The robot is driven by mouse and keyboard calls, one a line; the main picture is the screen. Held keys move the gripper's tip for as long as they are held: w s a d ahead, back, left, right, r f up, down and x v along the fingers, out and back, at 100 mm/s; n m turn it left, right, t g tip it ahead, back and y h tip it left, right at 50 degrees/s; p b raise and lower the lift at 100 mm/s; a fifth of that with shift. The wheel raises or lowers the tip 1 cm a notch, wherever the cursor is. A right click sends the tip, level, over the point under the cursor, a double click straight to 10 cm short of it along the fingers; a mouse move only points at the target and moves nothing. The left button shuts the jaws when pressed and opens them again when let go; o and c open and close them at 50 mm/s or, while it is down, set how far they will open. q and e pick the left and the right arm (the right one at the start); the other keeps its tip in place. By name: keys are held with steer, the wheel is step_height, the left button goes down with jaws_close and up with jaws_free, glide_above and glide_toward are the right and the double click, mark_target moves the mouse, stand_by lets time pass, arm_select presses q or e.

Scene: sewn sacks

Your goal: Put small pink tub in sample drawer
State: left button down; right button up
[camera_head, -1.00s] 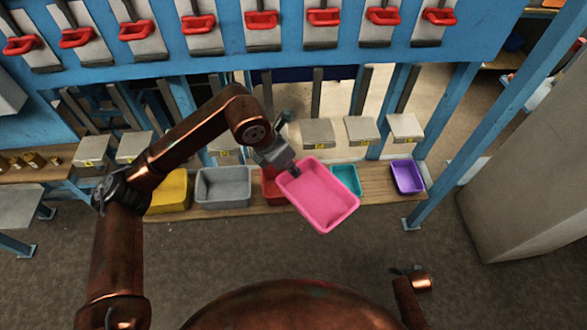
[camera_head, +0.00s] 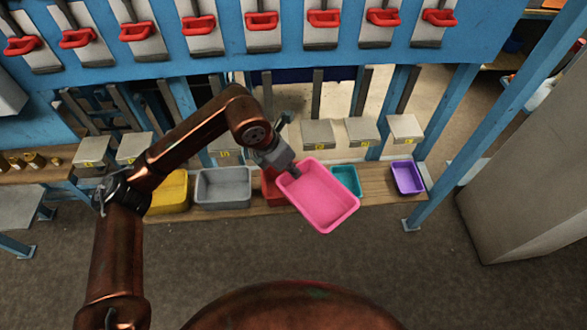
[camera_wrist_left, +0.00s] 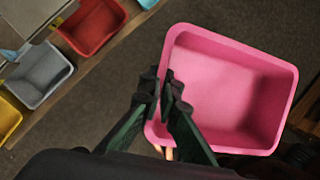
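The small pink tub (camera_head: 318,196) hangs in the air in front of the low wooden shelf, its open top facing up toward the head camera. My left gripper (camera_head: 292,171) is shut on the tub's upper-left rim. In the left wrist view the two dark fingertips (camera_wrist_left: 165,92) pinch one wall of the pink tub (camera_wrist_left: 225,90), which looks empty. I cannot make out a sample drawer in either view. My right gripper is not in view.
A low wooden shelf (camera_head: 385,196) holds yellow (camera_head: 168,192), grey (camera_head: 223,187), red (camera_head: 271,188), teal (camera_head: 346,178) and purple (camera_head: 407,177) tubs. A blue rack (camera_head: 290,52) with red-handled clamps stands above. A grey block (camera_head: 530,190) is at right. The floor in front is clear.

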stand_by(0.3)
arm_select(q)
steer(key=s+a+f+m+g+y, duration=0.1)
steer(key=s+a+f+m+g, duration=0.1)
steer(key=a+m, duration=0.5)
steer(key=s+a+f+m+g+y, duration=0.2)
steer(key=s+a+f+m, duration=0.3)
steer(key=m, duration=0.5)
steer(key=s+a+f+m+g+y, duration=0.2)
steer(key=s+a+f+m, duration=0.2)
steer(key=a+m, duration=0.5)
steer(key=shift+a, duration=0.4)
